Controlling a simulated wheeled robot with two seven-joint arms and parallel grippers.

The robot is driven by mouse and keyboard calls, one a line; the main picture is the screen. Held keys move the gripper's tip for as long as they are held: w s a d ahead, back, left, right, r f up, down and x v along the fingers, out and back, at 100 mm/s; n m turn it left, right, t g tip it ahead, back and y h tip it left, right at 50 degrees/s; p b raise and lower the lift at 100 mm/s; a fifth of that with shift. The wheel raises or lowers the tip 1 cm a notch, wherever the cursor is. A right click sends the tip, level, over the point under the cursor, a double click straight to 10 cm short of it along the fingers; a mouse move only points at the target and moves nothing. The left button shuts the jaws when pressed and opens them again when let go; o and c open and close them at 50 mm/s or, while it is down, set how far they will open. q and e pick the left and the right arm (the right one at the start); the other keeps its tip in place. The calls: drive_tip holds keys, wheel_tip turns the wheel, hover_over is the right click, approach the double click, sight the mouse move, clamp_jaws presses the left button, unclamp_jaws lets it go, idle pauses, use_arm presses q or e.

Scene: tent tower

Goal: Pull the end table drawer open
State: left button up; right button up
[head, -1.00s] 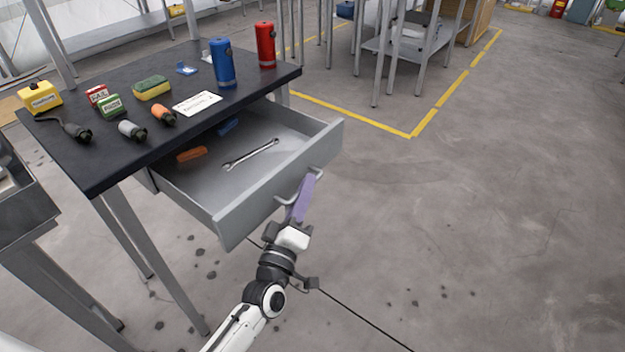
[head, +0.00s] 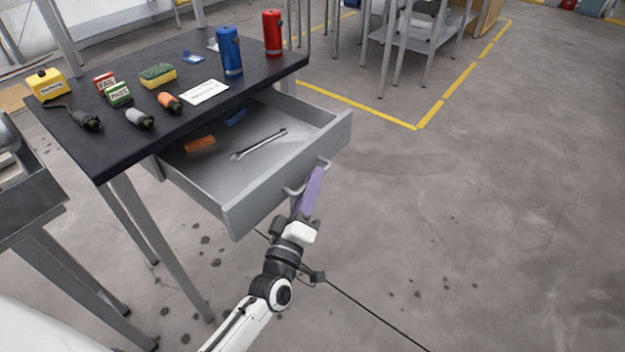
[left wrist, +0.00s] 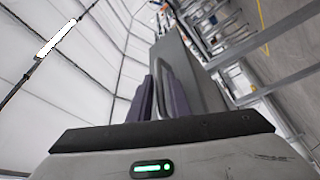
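The end table (head: 120,150) has a dark top and stands at the left in the head view. Its grey drawer (head: 285,183) is pulled well out, with the inside showing. My left gripper (head: 313,187) is at the drawer's front. Its purple fingers are around the bar handle (head: 293,191). In the left wrist view, the handle (left wrist: 160,80) runs between the two fingers (left wrist: 158,98), with little gap beside it, so the gripper looks shut on it. My right gripper is in neither view.
A wrench (head: 258,145), an orange item (head: 200,145) and a blue item (head: 235,117) lie in the drawer. Blue (head: 229,52) and red (head: 272,34) cylinders and several small items stand on the tabletop. The floor (head: 470,230) to the right is clear. A dark cable (head: 375,312) crosses it.

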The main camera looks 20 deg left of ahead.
use_arm(q)
drive_tip(key=v, duration=0.9)
drive_tip(key=shift+s, duration=0.35)
drive_tip(key=shift+f, duration=0.1)
drive_tip(key=s+d+f+m+g+h+p, duration=0.1)
drive_tip(key=s+d+f+m+g+h, duration=0.2)
drive_tip(key=s+f+m+g, duration=0.8)
drive_tip(key=s+f+m, duration=0.3)
drive_tip(key=s+f, duration=0.2)
drive_tip(key=s, duration=0.1)
drive_tip(key=shift+f+g+h, duration=0.2)
drive_tip(key=shift+g+h, duration=0.1)
drive_tip(key=shift+g, duration=0.1)
